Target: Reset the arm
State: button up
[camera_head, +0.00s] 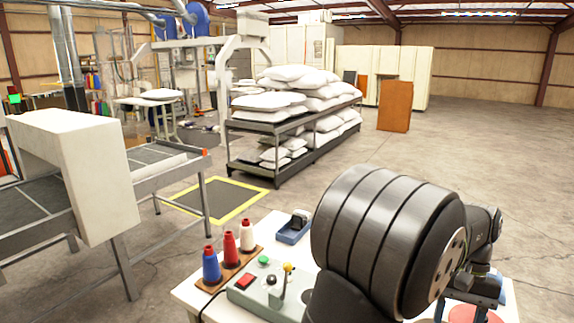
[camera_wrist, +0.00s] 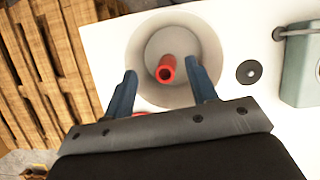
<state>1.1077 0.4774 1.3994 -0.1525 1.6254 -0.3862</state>
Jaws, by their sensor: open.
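In the wrist view, my gripper (camera_wrist: 161,71) is open, with its two blue-grey fingers spread apart and nothing held between them. A round pale grey bowl-like object (camera_wrist: 208,45) stands on the white table, seen from above. A red tube with an open end (camera_wrist: 166,68) shows in its middle and appears between the fingertips; I cannot tell how far below them it is. A bit of red also shows behind the gripper's bar.
The white table (camera_head: 185,293) carries blue, red and white thread spools (camera_head: 231,249), a control box (camera_head: 245,288) with a lever, and a small blue tray (camera_head: 293,228). Pillow shelves (camera_head: 290,130) stand behind. A wooden pallet (camera_wrist: 40,75) lies left in the wrist view.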

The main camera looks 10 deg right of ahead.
jog(key=shift+r, duration=1.75)
